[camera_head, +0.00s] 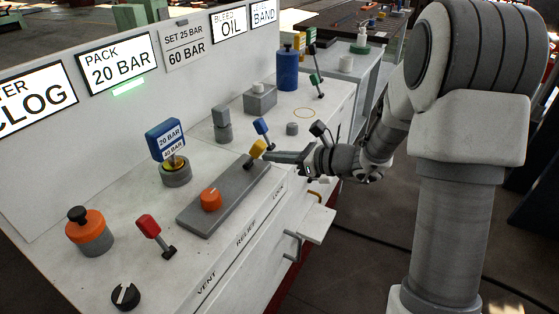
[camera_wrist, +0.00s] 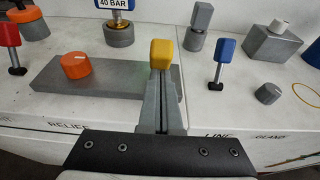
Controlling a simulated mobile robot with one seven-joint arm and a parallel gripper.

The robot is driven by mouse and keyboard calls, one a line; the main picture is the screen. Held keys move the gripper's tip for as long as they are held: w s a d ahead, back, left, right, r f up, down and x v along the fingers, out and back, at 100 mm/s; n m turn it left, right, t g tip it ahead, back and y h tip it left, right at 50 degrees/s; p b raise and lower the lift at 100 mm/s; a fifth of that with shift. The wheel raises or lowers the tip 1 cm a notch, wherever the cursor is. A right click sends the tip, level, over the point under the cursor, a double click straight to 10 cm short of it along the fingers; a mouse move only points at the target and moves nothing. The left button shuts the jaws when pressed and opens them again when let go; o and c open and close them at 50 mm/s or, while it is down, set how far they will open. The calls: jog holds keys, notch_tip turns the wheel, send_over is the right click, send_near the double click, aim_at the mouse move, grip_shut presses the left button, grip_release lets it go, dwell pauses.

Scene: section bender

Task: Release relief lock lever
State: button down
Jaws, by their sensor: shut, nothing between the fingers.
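A lever with a yellow block handle (camera_head: 257,148) stands at the far end of a grey plate (camera_head: 190,218) on the white bench. An orange knob (camera_head: 210,199) sits on the same plate, behind the printed word RELIEF. My gripper (camera_head: 269,156) reaches in from the right, its fingers shut and empty, tips at the yellow handle. In the wrist view the yellow handle (camera_wrist: 162,53) shows just beyond the fingertips (camera_wrist: 160,75). I cannot tell whether they touch it. The fingers hide the lever's lower part and base.
A blue lever (camera_head: 262,129) stands just beyond the yellow one, and a red lever (camera_head: 154,233) nearer the front. A blue-topped gauge post (camera_head: 168,146) and an orange-topped valve (camera_head: 89,231) stand at the left. A sign panel (camera_head: 117,62) runs behind.

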jog(key=shift+r, duration=0.15)
jog(key=shift+w+a+r+h+p, duration=0.1)
jog(key=shift+h+p, duration=0.2)
jog(key=shift+p, duration=0.5)
